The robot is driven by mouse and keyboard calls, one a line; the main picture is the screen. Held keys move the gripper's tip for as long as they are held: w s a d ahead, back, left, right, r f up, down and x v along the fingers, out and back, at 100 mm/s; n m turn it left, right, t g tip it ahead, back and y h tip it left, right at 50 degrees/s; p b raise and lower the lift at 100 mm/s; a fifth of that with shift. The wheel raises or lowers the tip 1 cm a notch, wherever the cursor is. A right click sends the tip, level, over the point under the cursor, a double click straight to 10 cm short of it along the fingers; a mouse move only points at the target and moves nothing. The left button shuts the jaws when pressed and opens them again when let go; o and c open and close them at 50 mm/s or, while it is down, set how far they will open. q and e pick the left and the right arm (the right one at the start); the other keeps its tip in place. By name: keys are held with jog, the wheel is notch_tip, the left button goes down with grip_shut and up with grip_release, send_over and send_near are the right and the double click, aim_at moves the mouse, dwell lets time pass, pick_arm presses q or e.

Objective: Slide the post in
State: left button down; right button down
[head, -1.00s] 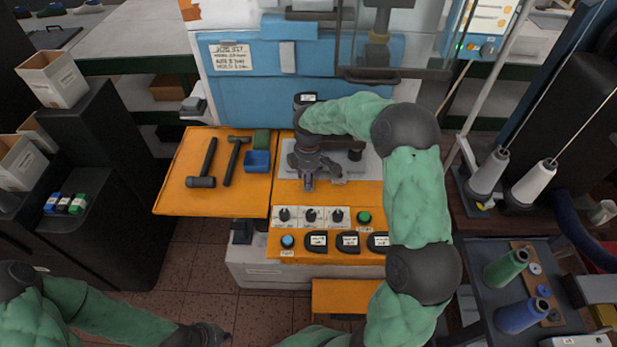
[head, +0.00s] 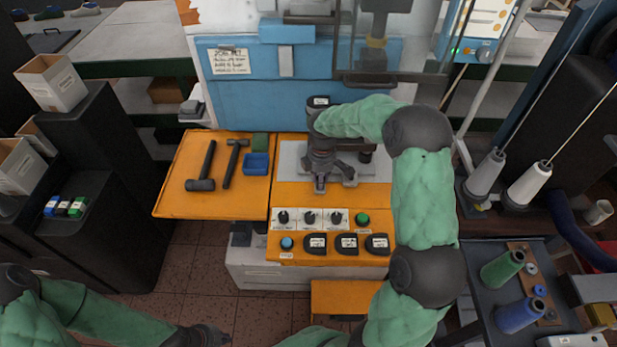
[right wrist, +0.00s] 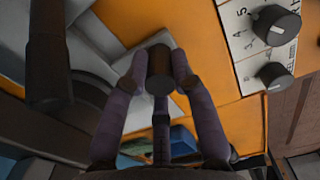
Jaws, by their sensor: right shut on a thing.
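The post (right wrist: 158,72) is a short dark cylinder in the right wrist view. My right gripper (right wrist: 158,68) is shut on it, with its fingers around the sides. In the head view my right gripper (head: 320,187) is low over the front of the grey metal plate (head: 291,153), and its fingers mostly hide the post. I cannot tell whether the post touches the plate. A second dark upright cylinder (head: 365,156) stands behind and right of the gripper; it seems to be the large one in the right wrist view (right wrist: 48,60). My left gripper (head: 214,336) is low at the bottom edge, its fingers unclear.
An orange table (head: 182,207) carries two hammers (head: 207,165) and a blue bin (head: 256,163) left of the plate. A control panel with knobs (head: 310,217) and buttons lies in front. The blue machine housing (head: 225,65) stands behind. Thread cones (head: 532,182) are at right.

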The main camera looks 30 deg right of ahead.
jog(key=s+d+p, duration=0.1)
jog(key=s+d, duration=0.1)
jog(key=d, duration=0.2)
jog(key=s+d, duration=0.2)
jog(key=d, duration=0.2)
jog(key=s+d+p, duration=0.1)
jog(key=s+d, duration=0.2)
jog(key=shift+s+d+p, duration=0.1)
jog(key=shift+d+p, duration=0.25)
jog(key=shift+d, duration=0.15)
jog(key=c, duration=1.2)
grip_release()
jog(key=shift+s, duration=0.1)
jog(key=shift+o, duration=0.9)
jog(key=shift+s+d, duration=0.1)
jog(key=shift+d, duration=0.05)
